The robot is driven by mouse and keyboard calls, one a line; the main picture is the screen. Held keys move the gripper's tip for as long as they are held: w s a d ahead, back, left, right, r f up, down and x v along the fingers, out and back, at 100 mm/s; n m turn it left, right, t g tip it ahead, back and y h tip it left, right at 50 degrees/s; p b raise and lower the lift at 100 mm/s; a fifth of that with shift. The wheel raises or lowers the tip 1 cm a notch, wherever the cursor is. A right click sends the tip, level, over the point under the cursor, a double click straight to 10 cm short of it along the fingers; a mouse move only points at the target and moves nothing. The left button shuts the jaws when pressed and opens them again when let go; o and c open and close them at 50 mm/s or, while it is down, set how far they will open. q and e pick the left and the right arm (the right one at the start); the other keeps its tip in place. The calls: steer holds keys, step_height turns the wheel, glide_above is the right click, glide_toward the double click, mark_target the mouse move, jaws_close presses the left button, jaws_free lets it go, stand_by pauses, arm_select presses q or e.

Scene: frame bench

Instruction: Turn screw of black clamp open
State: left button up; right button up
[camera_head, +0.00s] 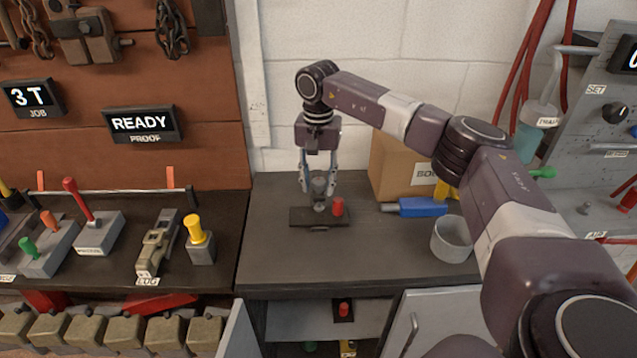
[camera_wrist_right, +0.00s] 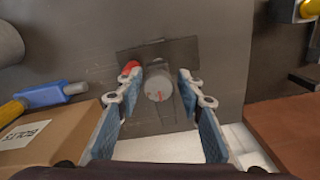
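The black clamp (camera_head: 300,215) is a low dark plate on the grey bench, and it also shows in the wrist view (camera_wrist_right: 183,55). A round grey screw head (camera_wrist_right: 157,87) with a small red mark stands up from it; in the head view the screw (camera_head: 319,188) is partly behind the fingers. A red knob (camera_head: 338,207) sits at the right of the plate. My right gripper (camera_head: 319,187) points straight down over the screw. Its two fingers are apart, one on each side of the screw head, with gaps visible in the wrist view. My left gripper is out of view.
A cardboard box (camera_head: 395,165), a blue tool (camera_head: 420,207) and a grey cup (camera_head: 451,240) stand to the right of the clamp. A yellow-topped block (camera_head: 200,245) and a tan clamp (camera_head: 158,245) are to the left. The bench front is clear.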

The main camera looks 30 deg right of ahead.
mark_target(318, 182)
steer(key=shift+o, duration=0.7)
step_height(318, 182, up, 12)
steer(key=shift+f, duration=0.1)
stand_by(0.4)
